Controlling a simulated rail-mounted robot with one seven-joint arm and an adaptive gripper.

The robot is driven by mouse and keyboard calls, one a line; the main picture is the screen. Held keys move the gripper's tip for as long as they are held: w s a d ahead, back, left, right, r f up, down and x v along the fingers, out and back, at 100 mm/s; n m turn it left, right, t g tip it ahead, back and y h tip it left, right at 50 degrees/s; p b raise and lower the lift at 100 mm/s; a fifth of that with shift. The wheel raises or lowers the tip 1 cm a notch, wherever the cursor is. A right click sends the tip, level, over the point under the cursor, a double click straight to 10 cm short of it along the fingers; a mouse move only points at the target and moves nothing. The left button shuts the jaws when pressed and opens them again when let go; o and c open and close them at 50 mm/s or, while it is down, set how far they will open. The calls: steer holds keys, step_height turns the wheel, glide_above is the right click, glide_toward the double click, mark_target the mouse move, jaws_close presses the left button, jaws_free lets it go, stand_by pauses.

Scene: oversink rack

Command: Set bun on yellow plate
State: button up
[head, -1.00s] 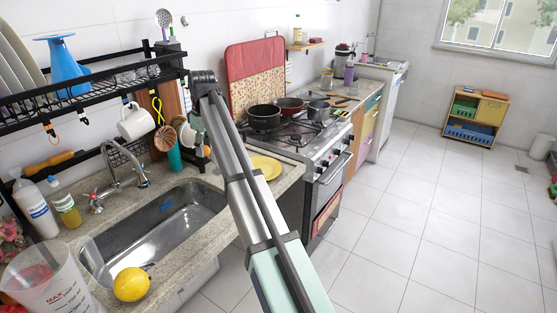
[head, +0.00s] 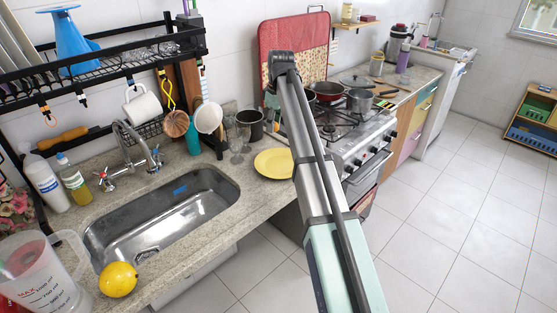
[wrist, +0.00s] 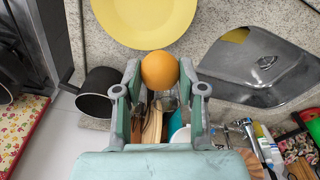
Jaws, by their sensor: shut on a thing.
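The bun (wrist: 160,70) is a round orange-brown ball between the fingertips of my gripper (wrist: 159,80) in the wrist view. My gripper is shut on it. The yellow plate (head: 272,163) lies on the counter between the sink and the stove in the head view. The plate also shows at the top of the wrist view (wrist: 145,20), just beyond the bun, with its visible surface empty. The bun looks apart from the plate, but its height is hard to tell.
The sink (head: 165,213) is left of the plate. The stove (head: 350,135) with pots is on the right. A yellow round fruit (head: 118,279) and a measuring jug (head: 40,280) are at front left.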

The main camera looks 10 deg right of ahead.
mark_target(274, 168)
step_height(274, 168, down, 17)
steer(key=p, duration=0.3)
steer(key=shift+d+r, duration=0.1)
steer(key=shift+f, duration=0.25)
steer(key=o, duration=0.8)
steer(key=shift+o, duration=0.2)
steer(key=shift+r, duration=0.1)
step_height(274, 168, up, 12)
steer(key=d+b, duration=0.1)
steer(key=b, duration=0.1)
steer(key=shift+s, duration=0.4)
steer(key=shift+d+r, duration=0.1)
